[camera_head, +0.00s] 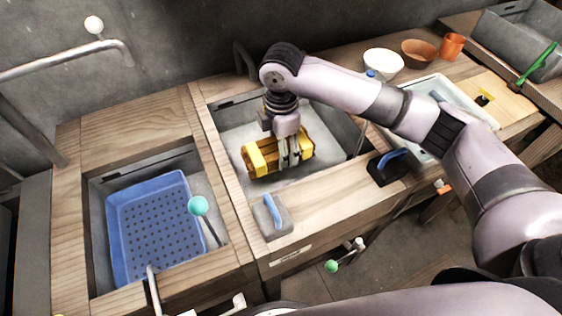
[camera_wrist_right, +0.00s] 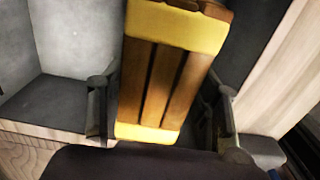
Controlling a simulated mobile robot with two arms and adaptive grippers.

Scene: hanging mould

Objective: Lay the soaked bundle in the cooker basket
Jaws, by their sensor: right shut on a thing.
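The bundle (camera_head: 262,160) is a set of brown wooden strips with yellow bands, in or just above the grey basin (camera_head: 236,137) in the middle of the bench. My right gripper (camera_head: 287,163) is shut on it from above; the wrist view shows a finger on each side of the bundle (camera_wrist_right: 168,75). Whether the bundle touches the basin floor cannot be told. A blue perforated basket (camera_head: 150,195), which looks like the cooker basket, sits in the left basin and is empty. My left gripper is not in view.
A green-knobbed lever (camera_head: 198,206) stands at the blue basket's right side. A blue-handled grey block (camera_head: 274,214) and a blue-handled black block (camera_head: 388,166) lie on the bench rim. A metal pipe (camera_head: 75,62) reaches in above the left basin.

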